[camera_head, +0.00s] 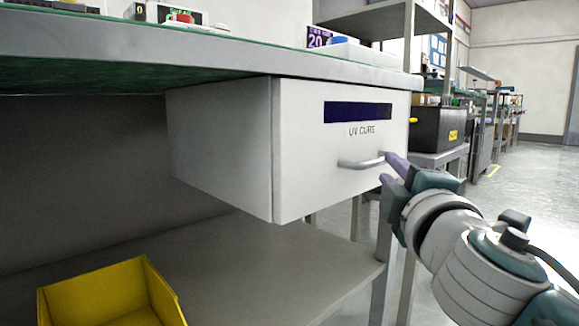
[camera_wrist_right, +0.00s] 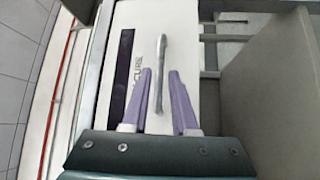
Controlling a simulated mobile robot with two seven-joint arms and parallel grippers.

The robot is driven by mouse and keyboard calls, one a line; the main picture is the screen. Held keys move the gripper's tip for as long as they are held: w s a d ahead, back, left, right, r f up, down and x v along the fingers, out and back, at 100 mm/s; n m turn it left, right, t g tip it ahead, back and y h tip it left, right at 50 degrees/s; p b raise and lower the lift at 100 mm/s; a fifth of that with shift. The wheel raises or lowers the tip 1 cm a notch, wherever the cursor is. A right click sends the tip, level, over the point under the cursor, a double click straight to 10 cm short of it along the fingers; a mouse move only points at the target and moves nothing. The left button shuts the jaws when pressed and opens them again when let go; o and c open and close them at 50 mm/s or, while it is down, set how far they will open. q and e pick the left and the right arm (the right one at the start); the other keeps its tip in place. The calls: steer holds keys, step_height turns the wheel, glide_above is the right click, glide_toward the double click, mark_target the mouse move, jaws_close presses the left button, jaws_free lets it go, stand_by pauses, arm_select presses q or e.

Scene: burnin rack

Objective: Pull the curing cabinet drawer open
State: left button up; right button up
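The curing cabinet drawer (camera_head: 310,180) hangs under the bench top, with a white front marked "UV CURE" and a dark blue strip. It looks shut. Its grey bar handle (camera_head: 360,163) sits low on the front; it also shows in the right wrist view (camera_wrist_right: 161,65). My right gripper (camera_head: 387,167) is at the right end of the handle, its purple fingers apart. In the right wrist view the open fingers (camera_wrist_right: 161,80) stand on either side of the handle's near end, with gaps on both sides. My left gripper is not in view.
A bench top (camera_head: 200,58) runs above the drawer. A lower shelf (camera_head: 270,270) lies below, with a yellow bin (camera_head: 110,295) at front left. A black box (camera_head: 438,128) stands behind on the right. The floor at the right is open.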

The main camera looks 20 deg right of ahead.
mark_target(383, 162)
steer(key=b+x, duration=0.1)
steer(key=x, duration=0.4)
steer(key=shift+w+d, duration=0.1)
steer(key=shift+w, duration=0.2)
jaws_close()
stand_by(1.1)
